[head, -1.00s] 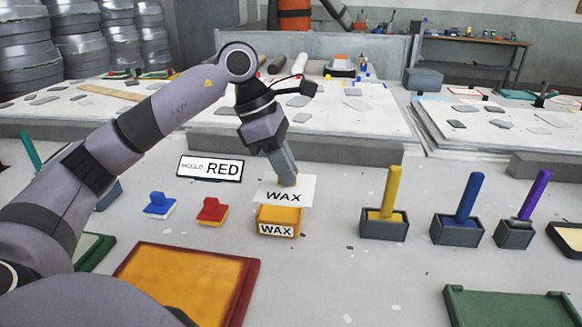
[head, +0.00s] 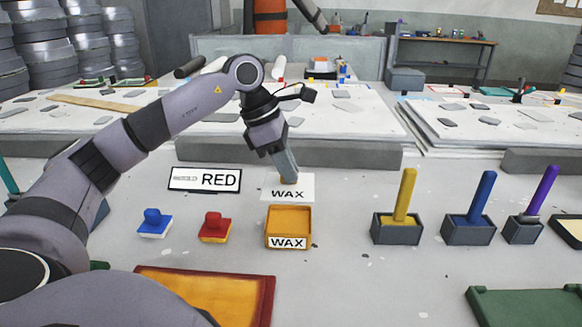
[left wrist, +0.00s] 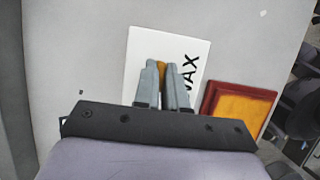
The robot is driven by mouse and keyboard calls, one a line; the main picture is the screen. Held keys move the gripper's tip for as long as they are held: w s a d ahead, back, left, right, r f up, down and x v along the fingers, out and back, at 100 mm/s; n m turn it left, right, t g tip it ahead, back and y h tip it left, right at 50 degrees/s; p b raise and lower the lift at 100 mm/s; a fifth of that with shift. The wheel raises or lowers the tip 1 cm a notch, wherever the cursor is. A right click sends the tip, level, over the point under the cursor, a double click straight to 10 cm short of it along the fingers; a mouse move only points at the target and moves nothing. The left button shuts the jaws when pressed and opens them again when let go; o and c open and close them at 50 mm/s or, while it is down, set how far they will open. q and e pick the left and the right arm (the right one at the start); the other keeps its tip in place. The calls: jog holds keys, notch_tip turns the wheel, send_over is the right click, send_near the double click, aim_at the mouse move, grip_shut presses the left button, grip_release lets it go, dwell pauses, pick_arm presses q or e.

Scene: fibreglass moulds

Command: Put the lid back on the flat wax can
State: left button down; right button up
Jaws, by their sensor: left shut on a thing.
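The flat wax can (head: 289,241) is orange, open on top, with a WAX label on its front. It stands on the table at the centre of the head view; I cannot make it out in the left wrist view. The lid (head: 302,188) is a white square marked WAX; it also shows in the left wrist view (left wrist: 143,48). My left gripper (head: 288,180) is shut on the lid's small orange knob (left wrist: 162,70). In the head view the lid appears beyond the can, apart from it; its height is hard to tell. My right gripper is not in view.
Blue (head: 154,224) and red (head: 215,228) knobbed blocks sit left of the can, near a RED sign (head: 205,180). An orange mould with a dark red rim (head: 271,300) lies in front. Grey holders with yellow (head: 404,195), blue (head: 482,197) and purple (head: 543,190) handles stand right.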

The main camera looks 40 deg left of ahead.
aim_at(284, 183)
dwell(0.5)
pick_arm(q)
jog(key=shift+f+b, duration=0.9)
jog(key=shift+f, duration=0.55)
notch_tip(284, 183, down, 2)
jog(key=shift+f+b, duration=0.2)
jog(key=shift+b, duration=0.65)
jog(key=shift+f+b, duration=0.35)
jog(key=shift+f, duration=0.2)
jog(key=shift+f, duration=0.2)
jog(key=shift+f, duration=0.25)
jog(key=shift+f, duration=0.25)
